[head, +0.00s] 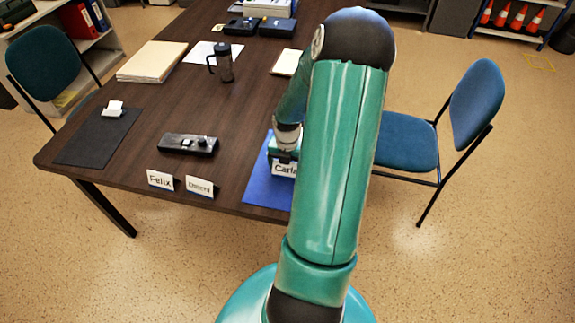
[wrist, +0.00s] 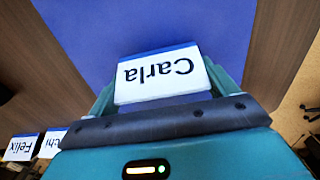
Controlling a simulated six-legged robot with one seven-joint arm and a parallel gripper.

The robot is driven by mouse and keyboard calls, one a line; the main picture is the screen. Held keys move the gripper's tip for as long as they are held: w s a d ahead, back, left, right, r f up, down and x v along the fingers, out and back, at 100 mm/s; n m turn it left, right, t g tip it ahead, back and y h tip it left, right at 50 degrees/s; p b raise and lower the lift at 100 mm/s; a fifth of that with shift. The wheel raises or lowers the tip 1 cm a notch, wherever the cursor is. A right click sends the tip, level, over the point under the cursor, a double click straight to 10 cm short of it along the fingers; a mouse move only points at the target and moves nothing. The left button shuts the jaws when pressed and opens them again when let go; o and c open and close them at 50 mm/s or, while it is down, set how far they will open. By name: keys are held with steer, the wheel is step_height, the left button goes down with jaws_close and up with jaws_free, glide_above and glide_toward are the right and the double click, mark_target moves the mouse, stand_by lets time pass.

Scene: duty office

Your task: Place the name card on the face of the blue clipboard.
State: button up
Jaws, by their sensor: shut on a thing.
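The name card (wrist: 160,78) reads "Carla" and shows between the fingers of my gripper (wrist: 165,95) in the wrist view, where its lettering is upside down. My gripper is shut on it. The blue clipboard (wrist: 130,22) lies flat beneath the card and fills most of the wrist view's upper part. In the head view the card (head: 284,169) is over the blue clipboard (head: 262,187), near the table's front edge. My arm hides the clipboard's right side. I cannot tell whether the card touches the clipboard.
Two other name cards, "Felix" (head: 160,180) and one beside it (head: 200,187), stand at the front edge. A black device (head: 188,144), a black clipboard (head: 90,140), a dark mug (head: 222,64) and a folder stack (head: 152,61) are on the table (head: 135,120). A blue chair (head: 405,142) stands at right.

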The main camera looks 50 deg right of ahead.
steer(key=o, duration=0.9)
steer(key=shift+f, duration=0.1)
steer(key=shift+c, duration=0.2)
step_height(320, 180, up, 12)
steer(key=w+a+r+m+h, duration=0.1)
steer(key=w+a+r+m, duration=0.3)
steer(key=a+r, duration=0.3)
steer(key=s+a+r+m+t, duration=0.2)
steer(key=a+r+m, duration=0.2)
steer(key=a, duration=0.5)
steer(key=s+a+r+m+t, duration=0.1)
steer(key=s+a+r+m, duration=0.1)
steer(key=a+r+m, duration=0.3)
steer(key=s+a+r+m+t+y, duration=0.1)
steer(key=s+a+r+m+t, duration=0.1)
steer(key=a+m, duration=0.7)
steer(key=shift+s+a+r+m+t, duration=0.4)
steer(key=shift+a+r, duration=0.95)
steer(key=shift+a, duration=1.7)
